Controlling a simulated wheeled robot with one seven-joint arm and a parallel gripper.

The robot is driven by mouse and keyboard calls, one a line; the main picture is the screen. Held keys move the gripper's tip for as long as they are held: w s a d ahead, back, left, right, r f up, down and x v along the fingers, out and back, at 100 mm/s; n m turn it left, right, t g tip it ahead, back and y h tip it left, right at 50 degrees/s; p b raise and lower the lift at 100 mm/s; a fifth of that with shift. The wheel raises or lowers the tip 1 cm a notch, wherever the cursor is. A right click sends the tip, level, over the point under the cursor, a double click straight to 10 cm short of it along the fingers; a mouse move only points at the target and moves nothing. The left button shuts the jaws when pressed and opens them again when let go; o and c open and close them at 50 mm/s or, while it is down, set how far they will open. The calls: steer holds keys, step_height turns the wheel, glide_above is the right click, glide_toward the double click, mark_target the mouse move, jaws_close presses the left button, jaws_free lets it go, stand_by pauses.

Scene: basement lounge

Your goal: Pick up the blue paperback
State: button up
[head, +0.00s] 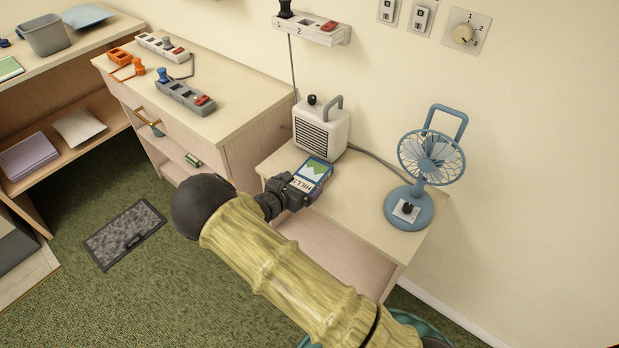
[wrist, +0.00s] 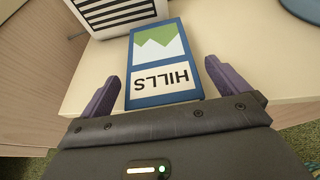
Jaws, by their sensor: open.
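The blue paperback (head: 316,170) lies flat on the small side table (head: 363,210), just in front of the white heater. In the wrist view the paperback (wrist: 160,58) has a blue border, a green and white mountain picture and the word HILLS, upside down. My gripper (head: 300,188) is at the near end of the paperback. In the wrist view my gripper (wrist: 160,88) is open, with one purple finger on each side of the near end. Both fingers look apart from the book's edges. I cannot tell the height of the fingertips above the tabletop.
The white heater (head: 321,128) stands close behind the paperback. A blue fan (head: 408,208) stands at the right of the table. A taller cabinet (head: 245,92) with power strips is to the left. A grey mat (head: 124,234) lies on the green carpet.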

mark_target(305, 179)
steer(key=x, duration=0.3)
steer(key=shift+w+d, duration=0.1)
steer(key=shift+w, duration=0.2)
steer(key=c, duration=1)
steer(key=shift+c, duration=0.2)
steer(key=shift+r, duration=0.15)
step_height(305, 179, up, 18)
steer(key=shift+p, duration=0.45)
